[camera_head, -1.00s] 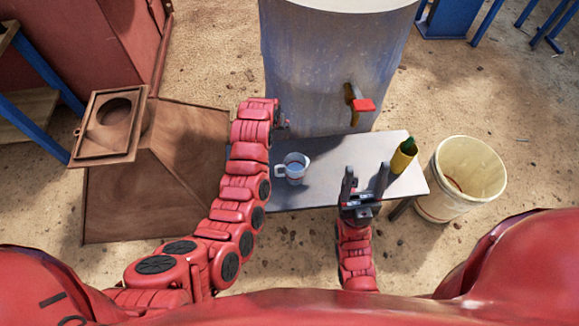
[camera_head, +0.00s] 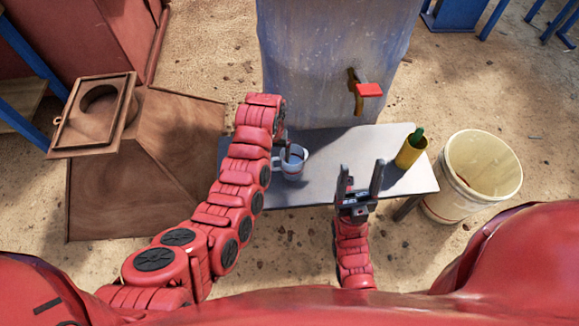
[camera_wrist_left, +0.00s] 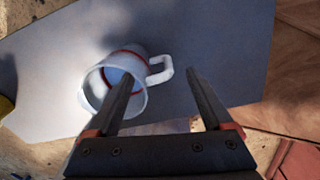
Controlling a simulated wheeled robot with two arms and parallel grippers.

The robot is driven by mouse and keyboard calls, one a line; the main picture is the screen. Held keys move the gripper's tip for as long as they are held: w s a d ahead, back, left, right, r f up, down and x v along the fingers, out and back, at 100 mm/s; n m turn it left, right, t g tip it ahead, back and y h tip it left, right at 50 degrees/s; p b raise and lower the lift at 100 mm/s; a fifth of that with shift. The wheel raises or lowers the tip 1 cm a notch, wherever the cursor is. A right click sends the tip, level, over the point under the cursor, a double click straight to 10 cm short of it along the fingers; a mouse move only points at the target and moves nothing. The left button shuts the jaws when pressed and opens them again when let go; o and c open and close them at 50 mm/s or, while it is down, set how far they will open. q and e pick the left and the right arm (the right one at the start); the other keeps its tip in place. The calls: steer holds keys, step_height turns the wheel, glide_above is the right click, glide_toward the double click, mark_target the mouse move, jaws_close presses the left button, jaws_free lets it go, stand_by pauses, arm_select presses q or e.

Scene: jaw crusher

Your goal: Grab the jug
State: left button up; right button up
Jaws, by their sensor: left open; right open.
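The jug (camera_head: 296,166) is a small white enamel cup with a red band and a side handle, upright on the grey table (camera_head: 330,165). In the left wrist view the jug (camera_wrist_left: 112,84) opens toward the camera, and its handle appears between my open finger tips. My left gripper (camera_head: 284,151) is at the jug's handle side, partly hidden by my wrist. One finger of the left gripper (camera_wrist_left: 166,88) overlaps the jug's rim; I cannot tell if it touches. My right gripper (camera_head: 360,170) is open and empty at the table's front edge.
A yellow container with a green top (camera_head: 411,149) stands at the table's right end. A large metal tank (camera_head: 320,70) with a red-handled tap (camera_head: 366,90) rises behind. A cream bucket (camera_head: 475,175) stands right of the table. A rusty hopper (camera_head: 140,170) is at left.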

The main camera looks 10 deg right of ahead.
mark_target(277, 169)
arm_select(q)
steer(key=f, duration=0.2)
steer(key=f+b, duration=0.1)
steer(key=f, duration=0.3)
steer(key=shift+s+d, duration=0.15)
steer(key=shift+s, duration=0.1)
steer(key=shift+r, duration=0.1)
steer(key=shift+c, duration=0.2)
jaws_close()
